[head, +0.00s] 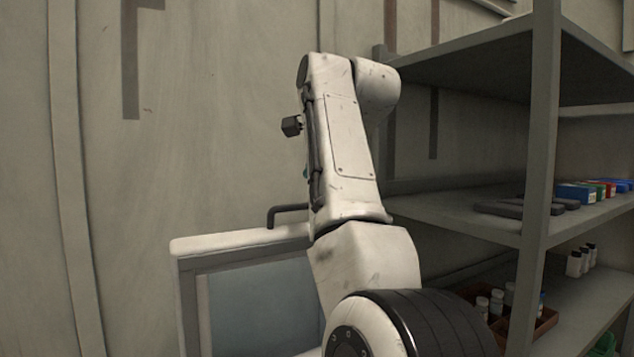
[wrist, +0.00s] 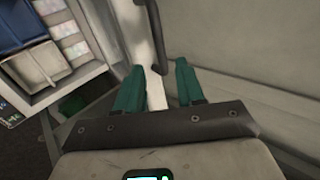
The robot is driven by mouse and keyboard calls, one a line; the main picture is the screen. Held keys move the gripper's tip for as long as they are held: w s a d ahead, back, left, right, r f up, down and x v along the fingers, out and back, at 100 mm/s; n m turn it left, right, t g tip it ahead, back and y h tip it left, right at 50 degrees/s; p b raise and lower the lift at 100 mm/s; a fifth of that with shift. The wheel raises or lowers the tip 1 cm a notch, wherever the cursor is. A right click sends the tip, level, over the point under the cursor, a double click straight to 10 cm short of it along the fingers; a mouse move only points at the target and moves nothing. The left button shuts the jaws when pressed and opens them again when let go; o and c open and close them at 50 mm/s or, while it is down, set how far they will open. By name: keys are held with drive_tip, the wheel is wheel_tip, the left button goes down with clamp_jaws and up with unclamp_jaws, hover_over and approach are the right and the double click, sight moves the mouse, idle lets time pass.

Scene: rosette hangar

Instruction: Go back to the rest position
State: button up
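My gripper (wrist: 159,68) shows in the wrist view as two green fingers. They stand apart with a clear gap between them, and nothing is clasped there. A dark bent handle (wrist: 155,35) on a white surface lies beyond the gap, and I cannot tell how far away. In the head view my arm is raised in the middle and hides the gripper's fingers. The dark handle (head: 285,212) shows there just left of my arm, on top of a white-edged cabinet (head: 215,242) with a blue-grey panel.
A grey shelf rack (head: 545,130) stands close on the right, holding coloured boxes (head: 575,193), dark flat items (head: 510,208), white bottles (head: 575,263) and a brown tray (head: 545,318). A wall (head: 210,120) stands behind. In the wrist view a blue and pale unit (wrist: 35,60) lies left.

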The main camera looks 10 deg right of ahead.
drive_tip(key=s+d+f+n+g+h, duration=0.1)
drive_tip(key=s+d+f+n, duration=0.2)
drive_tip(key=f, duration=1)
drive_tip(key=s+d+f+g+h, duration=0.1)
drive_tip(key=s+d+f, duration=0.25)
drive_tip(key=f, duration=0.85)
drive_tip(key=s+d+f+n+g+h, duration=0.15)
drive_tip(key=d+f, duration=0.25)
drive_tip(key=f, duration=0.9)
drive_tip(key=s+d+f+n, duration=0.1)
drive_tip(key=s+f, duration=0.5)
drive_tip(key=s, duration=0.2)
drive_tip(key=s+d+f+n+g, duration=0.1)
drive_tip(key=s+d+f+n, duration=0.1)
drive_tip(key=s+f, duration=0.5)
drive_tip(key=s+d+f+n+g, duration=0.1)
drive_tip(key=s+d+f+n, duration=0.1)
drive_tip(key=s+f, duration=0.4)
drive_tip(key=shift+s+f+n, duration=0.15)
drive_tip(key=shift+s+f, duration=0.05)
drive_tip(key=shift+s, duration=0.85)
drive_tip(key=shift+s+f+n, duration=0.1)
drive_tip(key=shift+s+f, duration=0.1)
drive_tip(key=shift+s, duration=0.85)
drive_tip(key=s+f+n+g, duration=0.2)
drive_tip(key=s+f+n, duration=0.1)
drive_tip(key=s, duration=1.8)
drive_tip(key=shift+s+f+n, duration=0.2)
drive_tip(key=shift+n, duration=0.2)
